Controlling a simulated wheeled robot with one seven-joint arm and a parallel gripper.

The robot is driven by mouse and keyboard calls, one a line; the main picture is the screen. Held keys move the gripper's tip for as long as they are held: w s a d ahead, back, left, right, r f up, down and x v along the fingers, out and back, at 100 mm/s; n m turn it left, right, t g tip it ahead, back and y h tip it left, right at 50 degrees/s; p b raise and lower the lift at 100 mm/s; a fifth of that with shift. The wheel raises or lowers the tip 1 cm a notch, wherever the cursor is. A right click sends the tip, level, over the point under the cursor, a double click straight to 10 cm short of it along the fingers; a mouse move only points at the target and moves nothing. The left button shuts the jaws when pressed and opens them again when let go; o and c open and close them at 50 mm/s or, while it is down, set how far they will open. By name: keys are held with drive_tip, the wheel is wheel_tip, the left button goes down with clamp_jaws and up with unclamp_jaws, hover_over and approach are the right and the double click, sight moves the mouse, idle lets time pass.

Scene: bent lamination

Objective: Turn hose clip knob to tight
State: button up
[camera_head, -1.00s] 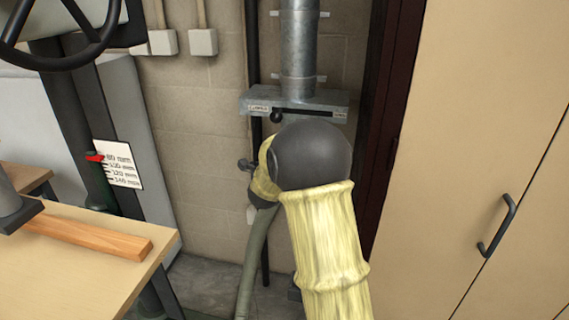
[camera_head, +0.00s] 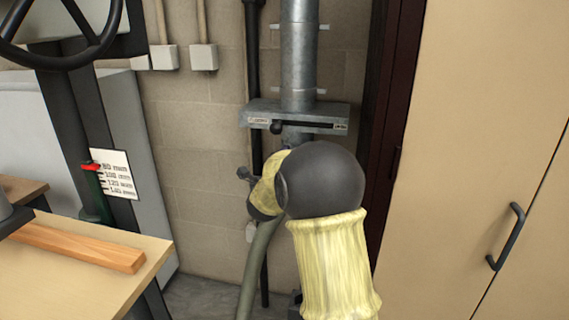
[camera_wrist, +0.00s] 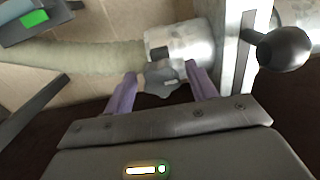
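The hose clip knob (camera_wrist: 161,81) is a small dark grey winged knob beside the metal collar (camera_wrist: 188,46) at the end of the grey-green hose (camera_wrist: 85,57) in the wrist view. My gripper (camera_wrist: 161,72) has its two purple fingers apart, one on each side of the knob. The fingers look close to the knob's sides, and I cannot tell whether they touch it. In the head view, my yellow-sleeved arm hides the gripper and the clip; the hose (camera_head: 257,262) hangs below.
A slide gate (camera_head: 300,116) with a dark ball handle (camera_wrist: 283,48) crosses the metal duct (camera_head: 299,55), close right of my gripper. A workbench (camera_head: 85,275) with a wooden strip (camera_head: 80,247) is at left. A cabinet (camera_head: 470,130) stands at right.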

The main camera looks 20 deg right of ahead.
drive_tip(key=shift+s, duration=0.1)
drive_tip(key=v, duration=1.7)
drive_tip(key=shift+b, duration=0.4)
drive_tip(key=shift+a, duration=0.15)
